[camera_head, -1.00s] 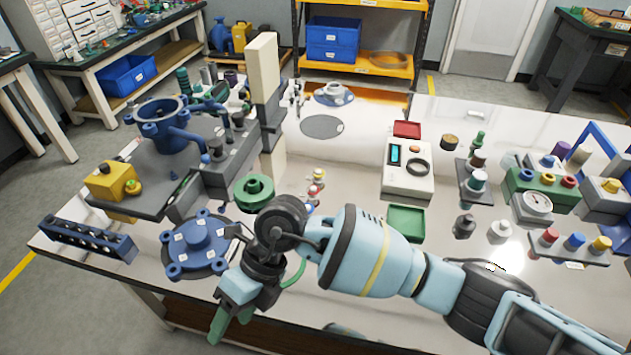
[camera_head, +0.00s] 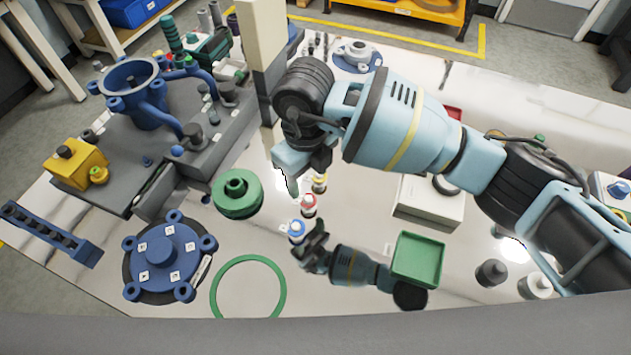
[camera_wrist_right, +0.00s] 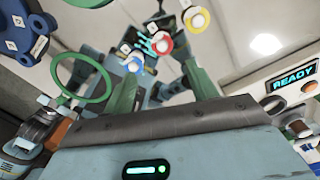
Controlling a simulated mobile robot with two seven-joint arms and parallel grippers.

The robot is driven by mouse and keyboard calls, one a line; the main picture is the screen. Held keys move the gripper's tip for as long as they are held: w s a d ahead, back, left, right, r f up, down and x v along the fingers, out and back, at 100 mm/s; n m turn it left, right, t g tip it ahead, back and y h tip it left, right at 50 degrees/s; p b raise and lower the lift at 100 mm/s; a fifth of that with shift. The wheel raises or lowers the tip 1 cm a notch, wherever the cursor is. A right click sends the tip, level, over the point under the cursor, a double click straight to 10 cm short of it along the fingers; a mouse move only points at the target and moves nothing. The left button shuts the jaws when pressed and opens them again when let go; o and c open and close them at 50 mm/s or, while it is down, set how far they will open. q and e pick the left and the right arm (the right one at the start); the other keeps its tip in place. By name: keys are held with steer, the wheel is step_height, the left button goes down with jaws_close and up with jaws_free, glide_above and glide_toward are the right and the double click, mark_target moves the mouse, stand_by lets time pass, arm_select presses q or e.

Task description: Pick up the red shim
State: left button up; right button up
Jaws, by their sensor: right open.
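In the right wrist view the red piece (camera_wrist_right: 162,43) shows between the blue and yellow ones, just beyond the fingers. My right gripper (camera_head: 289,182) is open and empty, with green fingertips pointing down above and slightly left of the red shim. In the right wrist view my gripper (camera_wrist_right: 163,85) has its fingers spread.
A green flanged part (camera_head: 237,195) stands left of the shims, with a blue flange (camera_head: 165,258) and a green ring (camera_head: 222,300) nearer. A green tray (camera_head: 418,260) and a white meter box (camera_head: 420,216) stand right. The shiny table mirrors my right arm.

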mark_target(308, 198)
steer(key=shift+s+a+f, duration=0.1)
steer(key=shift+s+f, duration=0.15)
steer(key=shift+f, duration=0.85)
steer(key=shift+w+f, duration=0.2)
steer(key=shift+f, duration=0.7)
steer(key=shift+w+f, duration=0.25)
steer(key=shift+f, duration=0.7)
steer(key=shift+w+f, duration=0.2)
steer(key=shift+f, duration=0.7)
steer(key=shift+f, duration=0.25)
steer(key=shift+c, duration=0.3)
steer(key=c, duration=1)
